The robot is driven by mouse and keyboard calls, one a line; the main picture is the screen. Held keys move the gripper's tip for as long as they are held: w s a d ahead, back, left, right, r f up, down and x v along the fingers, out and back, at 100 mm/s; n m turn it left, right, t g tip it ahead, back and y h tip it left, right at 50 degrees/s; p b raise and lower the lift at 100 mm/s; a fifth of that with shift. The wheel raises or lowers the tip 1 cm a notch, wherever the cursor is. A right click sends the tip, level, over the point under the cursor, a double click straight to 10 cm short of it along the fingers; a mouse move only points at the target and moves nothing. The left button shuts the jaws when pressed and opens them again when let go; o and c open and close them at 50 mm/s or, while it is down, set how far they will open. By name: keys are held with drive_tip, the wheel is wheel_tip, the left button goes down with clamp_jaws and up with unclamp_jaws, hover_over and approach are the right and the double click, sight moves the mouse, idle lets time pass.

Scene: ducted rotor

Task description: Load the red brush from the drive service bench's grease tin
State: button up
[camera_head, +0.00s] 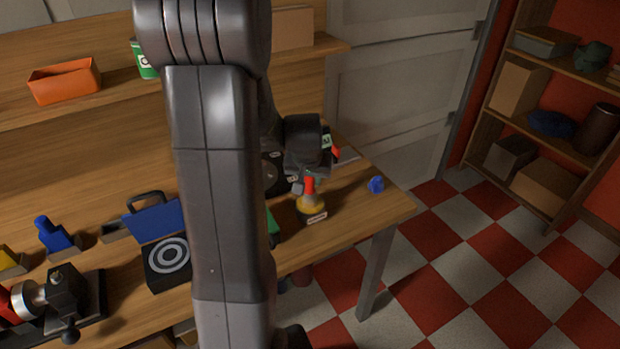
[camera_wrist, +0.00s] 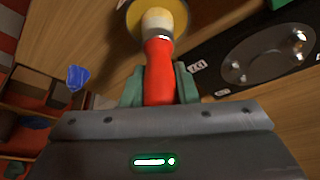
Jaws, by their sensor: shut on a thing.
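My gripper (camera_head: 307,178) is shut on the red brush (camera_head: 309,187) above the right part of the wooden bench. In the wrist view, the green fingers (camera_wrist: 159,88) close on both sides of the brush's red handle (camera_wrist: 157,62). The brush points down, with its metal collar and pale bristles at the grease tin (camera_head: 311,209). The tin is round, with yellow grease, a dark rim and a pale label. Its yellow inside (camera_wrist: 182,12) surrounds the bristles in the wrist view. I cannot tell how deep the bristle tip is.
A dark plate with a round disc (camera_wrist: 262,55) lies beside the tin. A blue knobbed object (camera_head: 376,184) stands near the bench's right edge. A blue toolbox (camera_head: 154,219) and a black block with white rings (camera_head: 167,263) are to the left. My arm hides the bench's middle.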

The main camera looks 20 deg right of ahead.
idle(0.5)
drive_tip(key=shift+r+p, duration=2.35)
drive_tip(key=shift+r, duration=1.15)
drive_tip(key=shift+f, duration=0.1)
